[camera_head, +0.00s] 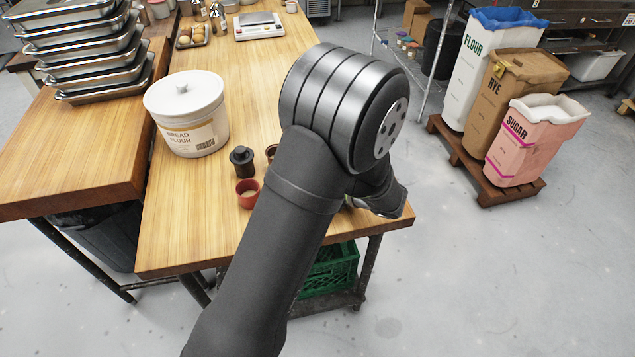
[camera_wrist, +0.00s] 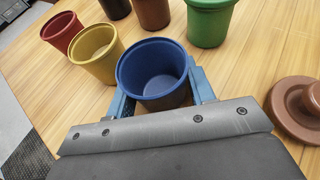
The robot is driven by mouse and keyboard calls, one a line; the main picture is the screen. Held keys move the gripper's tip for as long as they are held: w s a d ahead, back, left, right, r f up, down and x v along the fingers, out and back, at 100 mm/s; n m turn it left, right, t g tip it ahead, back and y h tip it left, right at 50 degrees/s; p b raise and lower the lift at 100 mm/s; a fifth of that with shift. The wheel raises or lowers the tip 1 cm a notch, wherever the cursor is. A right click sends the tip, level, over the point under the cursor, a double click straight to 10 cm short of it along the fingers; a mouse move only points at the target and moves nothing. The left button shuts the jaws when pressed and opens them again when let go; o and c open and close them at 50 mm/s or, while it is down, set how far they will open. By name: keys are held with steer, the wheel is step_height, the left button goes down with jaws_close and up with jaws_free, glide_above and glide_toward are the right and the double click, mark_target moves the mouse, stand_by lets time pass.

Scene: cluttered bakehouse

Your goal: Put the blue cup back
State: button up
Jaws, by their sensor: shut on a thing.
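The blue cup (camera_wrist: 152,68) is upright or nearly so, with its open rim facing the wrist camera, and looks empty. My gripper (camera_wrist: 160,90) is shut on it, with a light blue finger on each side of the cup. I cannot tell whether its base touches the wooden table (camera_wrist: 250,70). In the head view my arm hides the blue cup and the gripper's fingers.
In the wrist view a yellow cup (camera_wrist: 97,52) and red cup (camera_wrist: 62,31) stand left, a brown cup (camera_wrist: 154,12) and green cup (camera_wrist: 208,22) beyond, and a brown knobbed lid-like disc (camera_wrist: 300,105) right. A flour tub (camera_head: 187,115) stands farther back. The table edge is near.

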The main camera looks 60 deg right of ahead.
steer(key=o, duration=0.7)
steer(key=shift+f, duration=0.15)
steer(key=shift+r, duration=0.25)
steer(key=v, duration=1.2)
